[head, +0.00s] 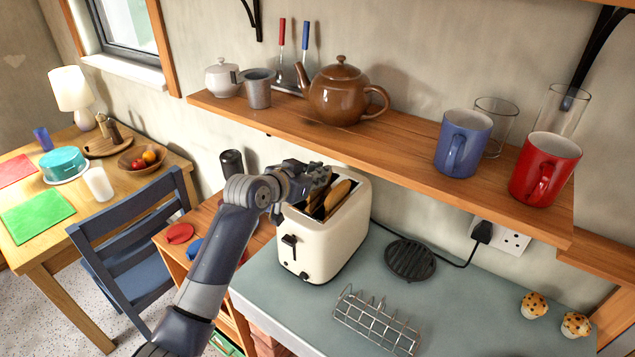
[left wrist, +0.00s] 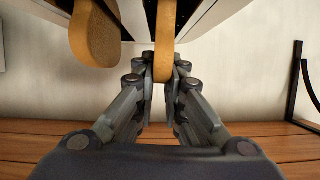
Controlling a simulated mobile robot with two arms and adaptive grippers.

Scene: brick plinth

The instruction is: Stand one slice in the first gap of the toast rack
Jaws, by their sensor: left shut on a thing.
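The cream toaster (head: 323,245) stands on the grey-green counter with slices of toast showing in its top slots. My left gripper (head: 322,176) is over the toaster's top. In the left wrist view its fingers (left wrist: 163,78) are shut on one slice of toast (left wrist: 164,40), edge-on between them. The held slice's far end is out of frame there. A second slice (left wrist: 95,35) is to the left, apart from the fingers; a slice (head: 338,195) shows in the toaster in the head view. The wire toast rack (head: 376,321) stands empty on the counter, right of and nearer than the toaster. My right gripper is out of view.
A wooden shelf (head: 400,150) with a brown teapot (head: 338,95), a blue mug (head: 462,143) and a red mug (head: 543,170) overhangs the back. A black round trivet (head: 410,260) and two muffins (head: 534,305) are on the counter. Counter between toaster and rack is clear.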

